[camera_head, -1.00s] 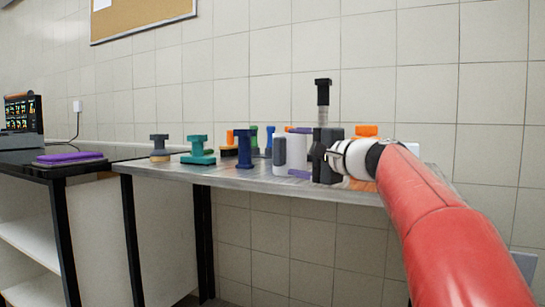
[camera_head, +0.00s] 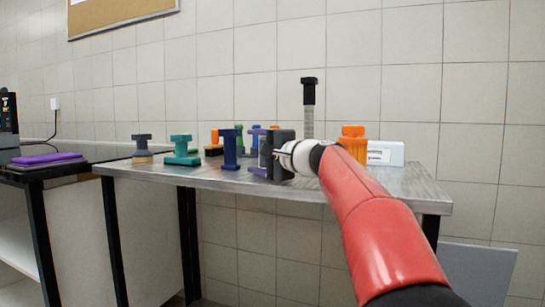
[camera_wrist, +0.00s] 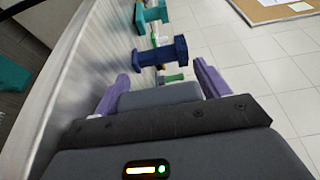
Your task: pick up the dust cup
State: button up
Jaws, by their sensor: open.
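My gripper (camera_head: 259,152) is open, with its two purple fingers spread one above the other over the table. In the wrist view the fingers (camera_wrist: 163,85) spread on both sides of a grey block; I cannot tell whether that block is my palm or an object. No dust cup can be made out with certainty. A white, grey-fronted piece seen earlier near the fingers is now mostly or fully hidden by my gripper. A dark blue flanged piece (camera_head: 230,150) stands left of my fingers and also shows ahead of them in the wrist view (camera_wrist: 160,52).
The grey table (camera_head: 400,183) also holds a teal piece (camera_head: 181,152), a grey piece (camera_head: 141,148), a tall black-topped column (camera_head: 309,100), an orange ribbed piece (camera_head: 353,145) and a white labelled box (camera_head: 386,153). A purple pad (camera_head: 48,159) lies on the left bench.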

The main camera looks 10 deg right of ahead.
jog(key=shift+c, duration=0.4)
jog(key=c, duration=0.9)
jog(key=shift+r, duration=0.1)
notch_tip(320, 180, up, 20)
jog(key=p, duration=1.1)
